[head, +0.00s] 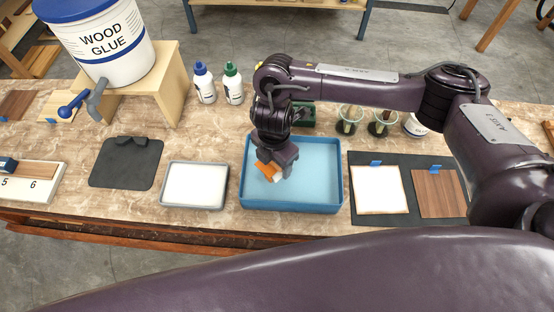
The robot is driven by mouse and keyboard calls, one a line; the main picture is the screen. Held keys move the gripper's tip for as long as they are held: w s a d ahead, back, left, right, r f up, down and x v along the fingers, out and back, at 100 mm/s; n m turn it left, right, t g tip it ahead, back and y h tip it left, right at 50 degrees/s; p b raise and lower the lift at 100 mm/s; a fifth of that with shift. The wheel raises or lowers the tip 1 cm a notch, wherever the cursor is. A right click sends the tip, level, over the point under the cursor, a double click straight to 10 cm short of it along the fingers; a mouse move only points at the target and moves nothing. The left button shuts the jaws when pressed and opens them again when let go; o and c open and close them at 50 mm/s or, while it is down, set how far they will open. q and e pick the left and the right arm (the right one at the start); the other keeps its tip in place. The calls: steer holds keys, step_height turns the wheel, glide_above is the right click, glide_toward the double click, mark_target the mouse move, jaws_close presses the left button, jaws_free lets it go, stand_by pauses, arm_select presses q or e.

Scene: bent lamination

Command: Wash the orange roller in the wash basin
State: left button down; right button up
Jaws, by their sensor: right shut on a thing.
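The wash basin (246,204) is a blue rectangular tub at the middle of the table, with pale blue water in it. My right gripper (277,168) reaches over the left half of the basin, pointing down. It is shut on the orange roller (265,171), which shows orange with a whitish part at its lower end. The roller is within the basin's outline; whether it touches the water I cannot tell. The gripper's fingers hide part of it. My left gripper is out of view.
A grey tray (163,197) with white content lies left of the basin. A dark mat (385,217) with a white panel and a wooden panel lies right. Two bottles, small cups and a wood glue bucket (110,60) on a wooden stand are behind.

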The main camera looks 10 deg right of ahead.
steer(key=shift+s+d+p, duration=0.25)
steer(key=shift+d+p, duration=0.05)
steer(key=shift+d, duration=0.5)
steer(key=shift+s+d+p, duration=0.2)
steer(key=shift+d+p, duration=0.1)
steer(key=shift+d, duration=0.45)
steer(key=shift+s+d+p, duration=0.15)
steer(key=shift+s+d, duration=0.05)
steer(key=shift+d, duration=0.5)
steer(key=shift+s+d+p, duration=0.15)
steer(key=shift+s+d, duration=0.05)
steer(key=shift+d, duration=0.45)
steer(key=shift+r, duration=0.1)
steer(key=shift+w+a+r+p, duration=0.15)
steer(key=shift+a+r+p, duration=0.35)
steer(key=shift+r+p, duration=0.5)
steer(key=shift+w+a+r+p, duration=0.15)
steer(key=shift+a+r+p, duration=0.3)
steer(key=shift+r+p, duration=0.55)
steer(key=shift+w+a+r+p, duration=0.15)
steer(key=shift+a+r+p, duration=0.35)
steer(key=shift+r+p, duration=0.5)
steer(key=shift+r, duration=0.1)
step_height(320, 180, up, 5)
steer(key=p, duration=0.5)
